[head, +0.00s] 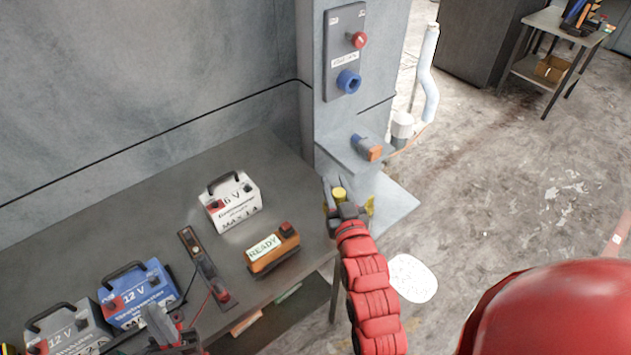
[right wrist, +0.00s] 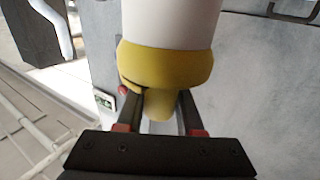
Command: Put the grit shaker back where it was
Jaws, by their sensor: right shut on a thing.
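The grit shaker (right wrist: 170,55) shows in the right wrist view as a white body with a wide yellow collar and a narrower yellow end. My right gripper (right wrist: 160,118) is shut on its yellow end. In the head view the right gripper (head: 337,193) is beside the grey column, past the bench's right end, with the shaker's yellow part (head: 340,194) between its fingers. Most of the shaker is hidden there. My left gripper (head: 165,336) is low at the bench's front edge, near the blue battery; its fingers are unclear.
The bench (head: 180,190) holds a white 6 V battery (head: 232,203), an orange READY box (head: 272,250), a blue 12 V battery (head: 138,295) and a grey one (head: 65,330). The column's small shelf (head: 345,155) holds an orange-and-blue item (head: 368,148). A white patch (head: 412,278) lies on the floor.

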